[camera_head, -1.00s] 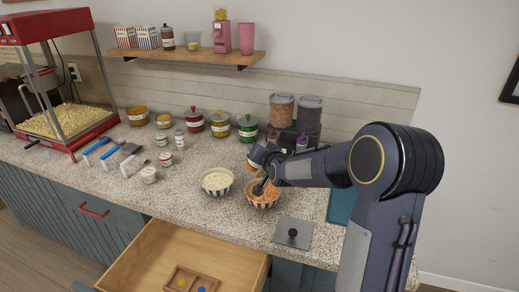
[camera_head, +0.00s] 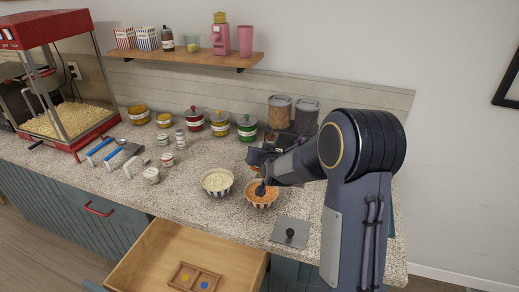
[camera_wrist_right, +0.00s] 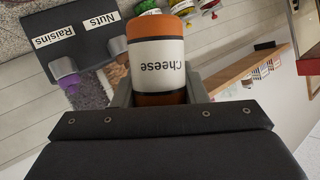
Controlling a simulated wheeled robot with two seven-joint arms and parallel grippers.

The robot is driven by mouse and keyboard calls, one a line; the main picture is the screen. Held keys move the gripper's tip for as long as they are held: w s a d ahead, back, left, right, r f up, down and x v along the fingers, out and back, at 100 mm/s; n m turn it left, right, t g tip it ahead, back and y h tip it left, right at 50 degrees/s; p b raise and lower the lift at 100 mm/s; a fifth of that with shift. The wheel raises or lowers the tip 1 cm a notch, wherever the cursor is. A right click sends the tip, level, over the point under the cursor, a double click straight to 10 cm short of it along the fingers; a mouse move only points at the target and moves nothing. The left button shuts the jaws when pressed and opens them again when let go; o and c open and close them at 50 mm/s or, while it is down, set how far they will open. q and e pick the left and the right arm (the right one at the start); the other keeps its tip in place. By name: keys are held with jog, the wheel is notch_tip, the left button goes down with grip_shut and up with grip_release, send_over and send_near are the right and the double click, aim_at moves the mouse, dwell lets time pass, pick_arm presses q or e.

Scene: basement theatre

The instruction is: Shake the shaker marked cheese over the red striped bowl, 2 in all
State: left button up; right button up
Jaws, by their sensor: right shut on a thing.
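The shaker marked cheese (camera_wrist_right: 158,58) fills the middle of the right wrist view. It has a white label, upside down in that view, and orange ends. My right gripper (camera_wrist_right: 158,98) is shut around it. In the head view my right gripper (camera_head: 262,172) is above and behind a striped bowl with orange contents (camera_head: 262,203), and my arm hides most of the shaker. A second striped bowl with pale contents (camera_head: 217,190) stands just left of it. The stripe colours are hard to tell. My left gripper is not in view.
An open wooden drawer (camera_head: 160,243) juts out below the counter. A grey plate with a black knob (camera_head: 291,232) lies right of the bowls. Jars (camera_head: 219,124), small shakers and scoops stand left and behind. A dispenser (camera_wrist_right: 85,40) labelled Raisins and Nuts is near the shaker.

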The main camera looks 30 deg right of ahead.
jog(key=shift+r+n+p, duration=0.4)
jog(key=shift+p, duration=0.25)
jog(key=shift+s+d+r+n+g+h, duration=0.1)
jog(key=shift+d+r+n+g+h, duration=0.1)
jog(key=shift+r+n+g+h, duration=0.35)
jog(key=shift+n, duration=0.25)
jog(key=shift+f, duration=0.1)
